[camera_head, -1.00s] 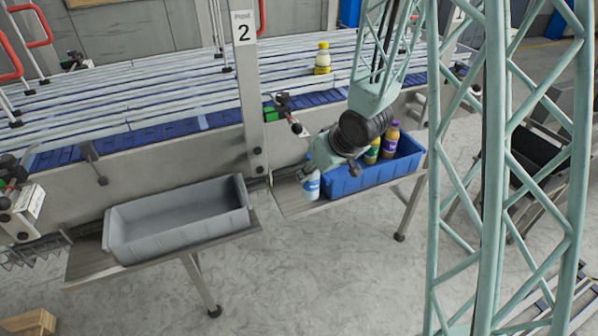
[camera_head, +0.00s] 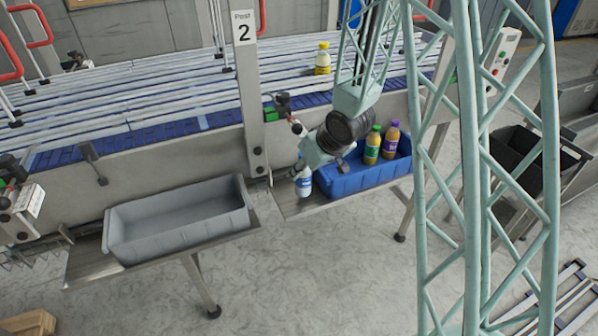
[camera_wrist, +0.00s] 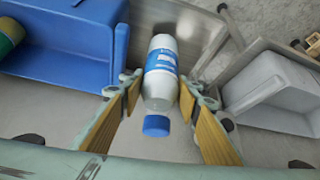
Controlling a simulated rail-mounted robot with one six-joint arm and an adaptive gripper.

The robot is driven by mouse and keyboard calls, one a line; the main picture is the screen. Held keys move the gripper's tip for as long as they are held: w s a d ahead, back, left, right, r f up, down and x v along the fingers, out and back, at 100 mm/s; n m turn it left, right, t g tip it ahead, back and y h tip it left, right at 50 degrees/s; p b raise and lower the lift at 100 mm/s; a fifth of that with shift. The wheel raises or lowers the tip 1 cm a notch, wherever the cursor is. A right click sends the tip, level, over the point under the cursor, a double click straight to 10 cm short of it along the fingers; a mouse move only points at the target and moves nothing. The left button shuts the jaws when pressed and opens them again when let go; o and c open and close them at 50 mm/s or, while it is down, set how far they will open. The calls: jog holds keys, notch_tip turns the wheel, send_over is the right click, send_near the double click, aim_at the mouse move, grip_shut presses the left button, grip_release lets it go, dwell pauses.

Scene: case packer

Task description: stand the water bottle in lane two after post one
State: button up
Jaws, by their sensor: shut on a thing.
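The water bottle (camera_head: 305,184) is white with a blue label, at the left end of the blue crate, over the metal shelf. In the wrist view the bottle (camera_wrist: 162,80) lies between the tan finger pads, its blue cap toward the camera. My gripper (camera_wrist: 160,92) is shut on it near the cap end. In the head view my gripper (camera_head: 304,168) hides the bottle's top, and I cannot tell whether its base touches the shelf. The conveyor lanes (camera_head: 150,80) lie behind, divided by white rails. The visible post (camera_head: 250,100) is marked 2; I see no post marked one.
The blue crate (camera_head: 350,184) holds a green-capped bottle (camera_head: 373,145) and a purple-capped bottle (camera_head: 390,142). A yellow bottle (camera_head: 322,59) stands among the rails. An empty grey tote (camera_head: 185,230) sits at left. A small device (camera_head: 284,103) juts out beside the post.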

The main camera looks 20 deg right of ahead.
jog(key=shift+w+a+f, duration=0.2)
jog(key=shift+w+f, duration=0.35)
jog(key=shift+w, duration=0.1)
jog(key=shift+w+a+f, duration=0.2)
jog(key=shift+w+f, duration=0.3)
jog(key=shift+w, duration=0.1)
jog(key=shift+f+b, duration=0.2)
jog(key=shift+b, duration=0.1)
jog(key=o, duration=1)
jog(key=shift+r, duration=0.25)
jog(key=shift+p+v, duration=0.3)
jog(key=shift+v, duration=0.5)
jog(key=shift+p+v, duration=1.25)
jog(key=shift+v, duration=3.95)
jog(key=shift+r, duration=0.15)
